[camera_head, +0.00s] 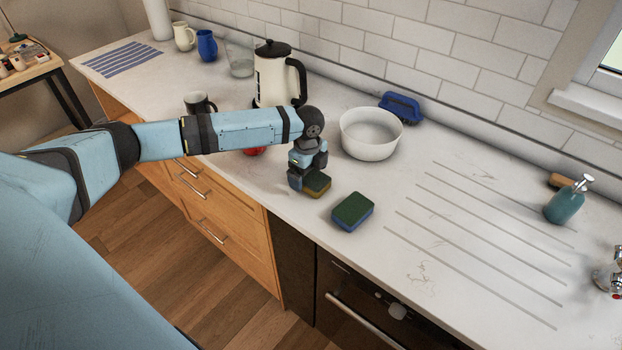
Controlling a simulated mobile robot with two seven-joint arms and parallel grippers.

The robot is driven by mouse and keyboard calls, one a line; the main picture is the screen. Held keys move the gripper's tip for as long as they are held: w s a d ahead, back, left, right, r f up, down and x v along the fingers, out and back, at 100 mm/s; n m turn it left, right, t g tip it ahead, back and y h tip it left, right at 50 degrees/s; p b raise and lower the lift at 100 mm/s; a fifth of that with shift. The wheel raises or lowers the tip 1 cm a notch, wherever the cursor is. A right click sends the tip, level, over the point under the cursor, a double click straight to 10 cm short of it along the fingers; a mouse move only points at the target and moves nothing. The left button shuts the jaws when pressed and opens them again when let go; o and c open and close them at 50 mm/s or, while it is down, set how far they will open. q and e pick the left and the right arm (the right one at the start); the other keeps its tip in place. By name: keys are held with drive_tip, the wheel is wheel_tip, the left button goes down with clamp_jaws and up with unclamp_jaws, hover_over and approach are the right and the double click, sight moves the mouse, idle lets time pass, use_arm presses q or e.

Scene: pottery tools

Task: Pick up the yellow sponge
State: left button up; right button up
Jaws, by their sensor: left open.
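The yellow sponge (318,186) has a dark green top and yellowish sides. It lies on the white counter right under my left gripper (308,190), which hides part of it. My left gripper points down and is open, with its fingers at the sponge; I cannot tell whether they touch it. A second sponge, blue with a green top (352,211), lies just to the right and nearer the counter's front edge. My right gripper is not in view.
A white bowl (370,136) stands behind the sponges, with a blue brush (401,107) behind it. A white kettle (276,78), dark mug (199,102) and partly hidden red object (254,151) are near my arm. A teal soap bottle (565,204) stands right. The grooved counter area is clear.

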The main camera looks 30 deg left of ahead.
use_arm(q)
drive_tip(key=shift+f, duration=0.7)
drive_tip(key=c, duration=0.7)
drive_tip(key=shift+r, duration=0.15)
wheel_tip(320, 180, up, 20)
drive_tip(key=shift+f+b, duration=0.1)
drive_tip(key=shift+b, duration=0.35)
hover_over(308, 175)
drive_tip(key=shift+f+b, duration=0.3)
drive_tip(key=shift+f, duration=5.4)
drive_tip(key=shift+f+b, duration=0.65)
drive_tip(key=shift+f, duration=3.65)
